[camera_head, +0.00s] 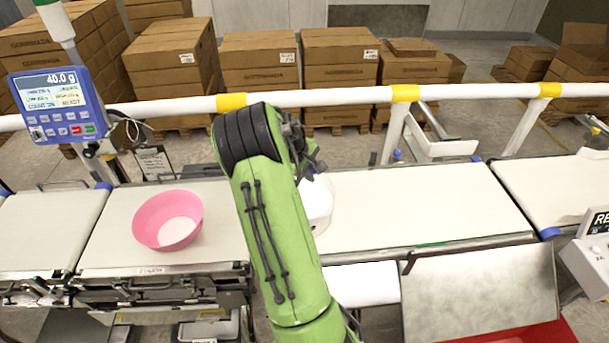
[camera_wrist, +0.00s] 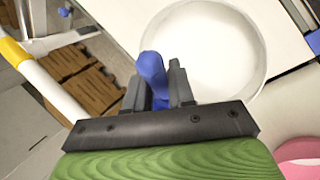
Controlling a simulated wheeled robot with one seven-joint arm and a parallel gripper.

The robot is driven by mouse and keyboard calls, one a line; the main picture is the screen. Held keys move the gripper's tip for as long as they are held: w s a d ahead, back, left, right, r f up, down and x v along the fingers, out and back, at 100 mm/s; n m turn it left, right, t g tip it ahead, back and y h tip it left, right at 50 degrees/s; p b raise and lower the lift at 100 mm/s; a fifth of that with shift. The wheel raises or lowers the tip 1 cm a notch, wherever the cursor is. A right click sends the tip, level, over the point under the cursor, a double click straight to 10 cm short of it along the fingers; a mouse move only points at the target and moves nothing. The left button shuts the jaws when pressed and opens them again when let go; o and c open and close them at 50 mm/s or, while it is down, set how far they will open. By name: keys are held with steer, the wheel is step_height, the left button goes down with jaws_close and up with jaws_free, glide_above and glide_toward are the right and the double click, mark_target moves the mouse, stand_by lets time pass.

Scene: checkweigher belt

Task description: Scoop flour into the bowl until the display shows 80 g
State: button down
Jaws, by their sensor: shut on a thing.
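The pink bowl (camera_head: 155,222) stands on the left belt section with white flour in its bottom. Its edge also shows at the lower right of the wrist view (camera_wrist: 299,150). The blue display (camera_head: 57,101) reads 40.0 g. A round white tub (camera_head: 318,206) is partly hidden behind my arm; in the wrist view, its white rim (camera_wrist: 262,70) surrounds white contents, apparently flour. My gripper (camera_wrist: 160,88) is shut on a blue handle (camera_wrist: 151,66), apparently the scoop's, over the tub's edge. The scoop's head and any flour in it cannot be made out.
A white rail (camera_head: 330,97) with yellow bands runs behind the belts. The belt to the right of the tub (camera_head: 420,205) is clear. A grey panel (camera_head: 480,290) stands at the front right above a red bin (camera_head: 530,335). Stacked cartons (camera_head: 250,70) stand beyond the rail.

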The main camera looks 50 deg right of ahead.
steer(key=shift+w+a, duration=0.2)
steer(key=shift+a, duration=0.15)
steer(key=f+b, duration=0.3)
steer(key=f, duration=0.1)
steer(key=f+b, duration=0.4)
steer(key=f, duration=0.1)
steer(key=a+f+b, duration=0.1)
steer(key=f+b, duration=0.3)
steer(key=f, duration=0.1)
steer(key=shift+w, duration=0.1)
steer(key=shift+r, duration=0.2)
stand_by(0.4)
step_height(320, 180, up, 12)
steer(key=p, duration=0.9)
steer(key=shift+p, duration=0.35)
